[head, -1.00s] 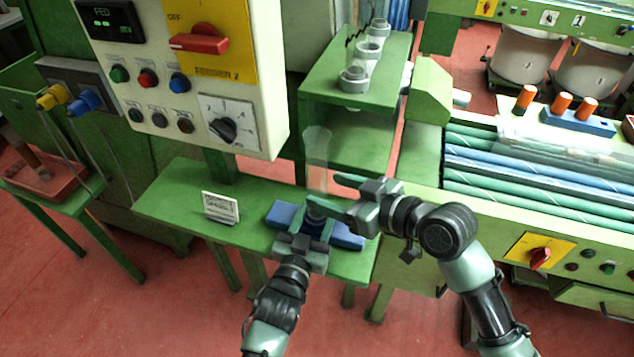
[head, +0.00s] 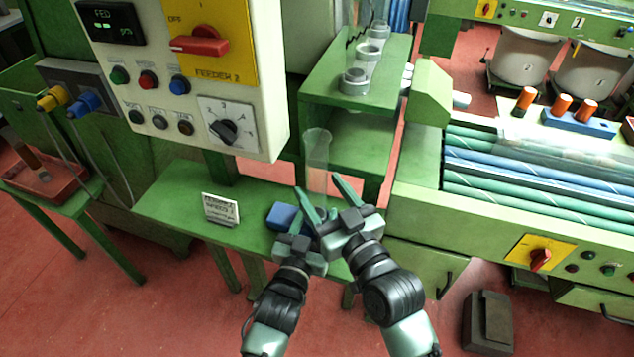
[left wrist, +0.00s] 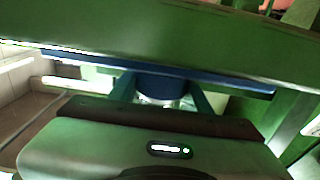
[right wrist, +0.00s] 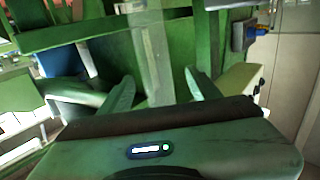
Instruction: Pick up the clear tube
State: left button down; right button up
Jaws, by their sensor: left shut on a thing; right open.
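The clear tube (head: 317,150) stands upright at the blue holder (head: 281,216) on the low green bench; its lower part is hidden by my right gripper. In the right wrist view the tube (right wrist: 156,50) shows as a pale see-through strip between the fingers. My right gripper (head: 318,183) is open, one finger on each side of the tube, with visible gaps. My left gripper (left wrist: 162,98) is shut on the round blue part of the holder (left wrist: 160,84), low at the bench's front. In the head view my right gripper partly covers the left fingers.
A white label card (head: 221,209) stands on the bench left of the holder. A control box (head: 185,75) overhangs the bench at the left. Several clear containers (head: 355,80) stand on a green shelf behind. A green machine (head: 480,215) bounds the right.

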jog(key=x, duration=0.5)
jog(key=shift+w+f, duration=0.15)
jog(key=shift+w, duration=0.25)
grip_shut()
